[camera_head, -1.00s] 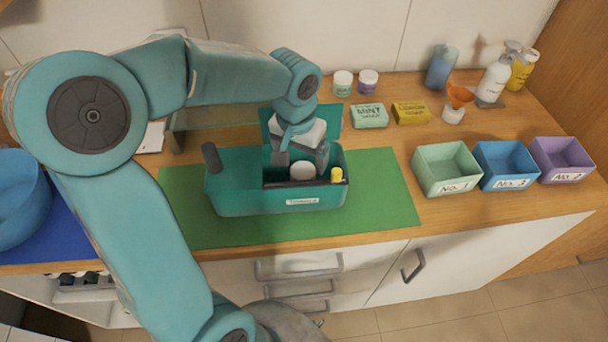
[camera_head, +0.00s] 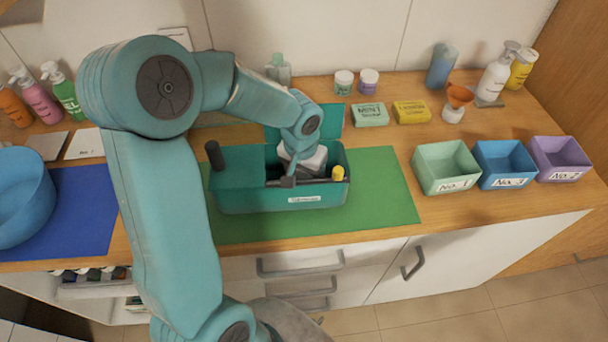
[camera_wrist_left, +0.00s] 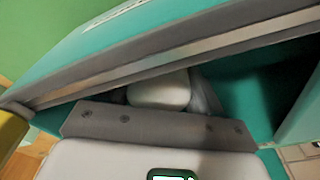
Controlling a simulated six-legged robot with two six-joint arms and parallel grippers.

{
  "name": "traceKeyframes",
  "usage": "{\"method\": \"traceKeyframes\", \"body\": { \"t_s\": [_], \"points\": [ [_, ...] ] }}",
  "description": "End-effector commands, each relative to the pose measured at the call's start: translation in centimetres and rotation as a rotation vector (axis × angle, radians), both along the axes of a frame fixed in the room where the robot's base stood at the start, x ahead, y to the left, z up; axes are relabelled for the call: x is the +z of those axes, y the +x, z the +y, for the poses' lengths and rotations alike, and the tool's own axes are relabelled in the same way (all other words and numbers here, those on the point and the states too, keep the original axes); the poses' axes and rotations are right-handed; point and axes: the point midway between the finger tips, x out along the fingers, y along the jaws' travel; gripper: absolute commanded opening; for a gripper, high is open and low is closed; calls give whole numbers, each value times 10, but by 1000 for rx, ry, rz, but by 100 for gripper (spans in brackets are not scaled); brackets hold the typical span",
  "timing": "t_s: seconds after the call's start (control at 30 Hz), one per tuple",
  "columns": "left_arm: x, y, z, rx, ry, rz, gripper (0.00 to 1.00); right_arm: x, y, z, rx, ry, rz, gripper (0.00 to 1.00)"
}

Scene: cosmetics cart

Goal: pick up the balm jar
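An open teal box (camera_head: 243,198) with a raised lid (camera_head: 331,122) stands on a green mat (camera_head: 392,205). My left gripper (camera_head: 288,178) reaches down into its open part from above. In the left wrist view, a pale, rounded object (camera_wrist_left: 158,90), likely the balm jar, lies inside the box just beyond a grey gripper part (camera_wrist_left: 155,126). The gripper hides it in the head view. Whether the fingers touch it or have closed is not clear. My right gripper is out of view.
A yellow-capped item (camera_head: 338,173) stands at the box's right end, close to my gripper. A dark handle (camera_head: 214,155) rises at its left. Two small jars, a mint box (camera_head: 370,115) and a yellow box (camera_head: 411,112) stand behind; numbered bins (camera_head: 446,167) stand right.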

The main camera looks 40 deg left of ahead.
Motion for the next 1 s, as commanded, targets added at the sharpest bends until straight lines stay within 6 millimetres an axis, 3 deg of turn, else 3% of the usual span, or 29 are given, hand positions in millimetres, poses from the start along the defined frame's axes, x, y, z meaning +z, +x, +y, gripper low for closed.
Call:
{"method": "traceKeyframes", "body": {
  "t_s": [0.03, 0.1, 0.4, 0.57, 0.77, 1.0],
  "points": [
    [0, 0, 0, 0, 0, 0, 48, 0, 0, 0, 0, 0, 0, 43],
    [0, 0, 0, 0, 0, 0, 29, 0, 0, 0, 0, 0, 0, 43],
    [1, 0, 0, 0, 0, 0, 28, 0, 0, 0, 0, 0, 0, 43],
    [13, 0, 0, 1, 1, -2, 28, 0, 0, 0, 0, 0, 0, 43],
    [49, 1, 0, 1, 2, -6, 28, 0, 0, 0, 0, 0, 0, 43],
    [106, 1, 0, 0, 1, -7, 28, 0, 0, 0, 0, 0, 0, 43]
  ]
}}
